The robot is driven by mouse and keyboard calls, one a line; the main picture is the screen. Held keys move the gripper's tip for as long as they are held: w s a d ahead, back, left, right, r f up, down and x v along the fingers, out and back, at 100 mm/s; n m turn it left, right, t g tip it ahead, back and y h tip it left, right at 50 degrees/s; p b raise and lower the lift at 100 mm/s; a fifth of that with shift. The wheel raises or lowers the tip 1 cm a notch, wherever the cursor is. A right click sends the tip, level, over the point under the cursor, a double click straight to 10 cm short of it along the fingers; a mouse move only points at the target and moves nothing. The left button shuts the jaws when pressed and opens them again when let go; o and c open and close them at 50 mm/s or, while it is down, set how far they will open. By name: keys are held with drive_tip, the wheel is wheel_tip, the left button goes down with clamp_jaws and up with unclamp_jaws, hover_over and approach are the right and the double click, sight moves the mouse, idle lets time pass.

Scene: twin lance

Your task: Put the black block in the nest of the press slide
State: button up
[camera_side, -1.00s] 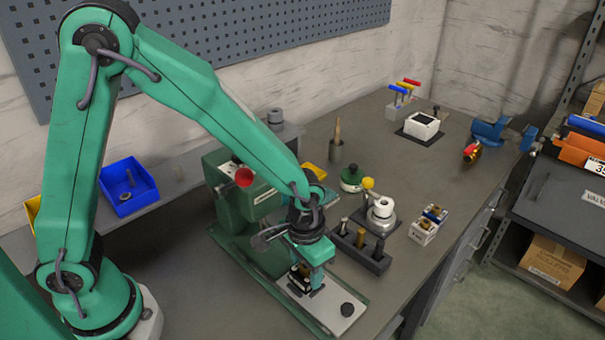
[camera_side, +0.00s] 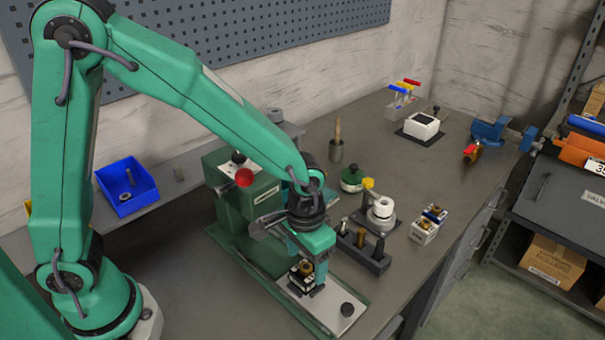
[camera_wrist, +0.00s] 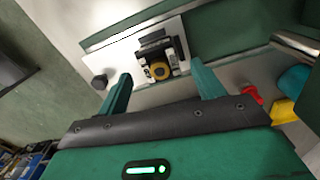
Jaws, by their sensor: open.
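The black block (camera_side: 301,271) with a brass ring on top sits on the pale press slide (camera_side: 341,316). In the wrist view the block (camera_wrist: 158,70) appears to be in the nest (camera_wrist: 178,57), between its light side walls. How deep it sits cannot be told. My gripper (camera_side: 309,278) is at the block in the side view, and one finger partly hides it. In the wrist view my gripper (camera_wrist: 163,85) is open, its two fingers apart, with the block showing beyond and between the tips. Nothing is held.
The green press (camera_side: 243,205) with a red knob (camera_side: 244,177) stands behind the slide. A dark rack with pins (camera_side: 363,254) is to the right. A black knob (camera_side: 347,309) is on the slide's near end. A blue bin (camera_side: 128,187) is at left.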

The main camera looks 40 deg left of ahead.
wheel_tip(320, 180, up, 9)
idle(0.4)
drive_tip(key=shift+s+r, duration=0.1)
idle(0.4)
wheel_tip(320, 180, up, 14)
drive_tip(key=s+a+t, duration=0.1)
drive_tip(key=a, duration=0.2)
drive_tip(key=s+a+r+t, duration=0.1)
drive_tip(key=s+a, duration=0.1)
drive_tip(key=a, duration=0.2)
drive_tip(key=s+a+r+n, duration=0.1)
drive_tip(key=s+a, duration=0.1)
drive_tip(key=a, duration=0.1)
drive_tip(key=shift+a+t+h, duration=0.3)
drive_tip(key=shift+t, duration=0.1)
drive_tip(key=s+a+f+t, duration=0.2)
drive_tip(key=s+a+f, duration=0.4)
drive_tip(key=f, duration=0.1)
drive_tip(key=shift+a+n+t, duration=0.2)
drive_tip(key=shift+n+t, duration=0.1)
